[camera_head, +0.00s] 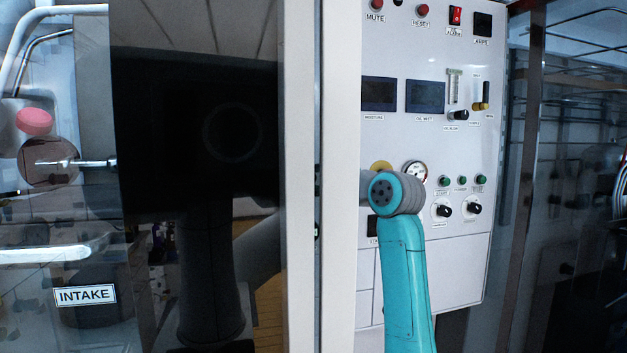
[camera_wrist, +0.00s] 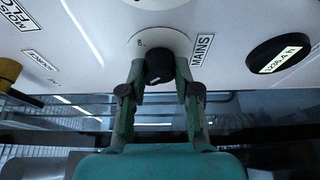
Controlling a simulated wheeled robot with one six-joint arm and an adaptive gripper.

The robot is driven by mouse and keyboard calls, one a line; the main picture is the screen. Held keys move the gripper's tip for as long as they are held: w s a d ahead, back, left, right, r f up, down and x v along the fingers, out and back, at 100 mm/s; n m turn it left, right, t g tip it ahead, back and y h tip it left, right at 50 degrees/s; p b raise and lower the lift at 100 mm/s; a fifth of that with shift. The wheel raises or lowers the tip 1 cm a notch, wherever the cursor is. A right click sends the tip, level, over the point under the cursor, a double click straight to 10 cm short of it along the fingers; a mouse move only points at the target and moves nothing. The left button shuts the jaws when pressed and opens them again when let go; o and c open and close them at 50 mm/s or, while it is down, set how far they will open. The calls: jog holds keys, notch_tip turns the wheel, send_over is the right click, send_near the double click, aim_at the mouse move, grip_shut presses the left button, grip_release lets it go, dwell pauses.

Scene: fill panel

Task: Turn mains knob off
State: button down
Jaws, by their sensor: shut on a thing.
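The mains knob (camera_wrist: 160,66) is a black round knob on a pale circular plate, with a MAINS label (camera_wrist: 203,49) to its right in the wrist view. A short white mark shows on the knob's lower edge. My gripper (camera_wrist: 160,72) has its two fingers on either side of the knob and is shut on it. In the head view my turquoise arm stands in front of the white panel (camera_head: 430,130); my gripper is hidden there, and I cannot make out the mains knob.
In the head view, a pale post (camera_head: 340,150) stands left of the panel. A dark rack (camera_head: 585,120) is at the right.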

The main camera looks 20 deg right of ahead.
jog(key=c, duration=0.8)
grip_release()
jog(key=v, duration=1.2)
jog(key=shift+a, duration=0.1)
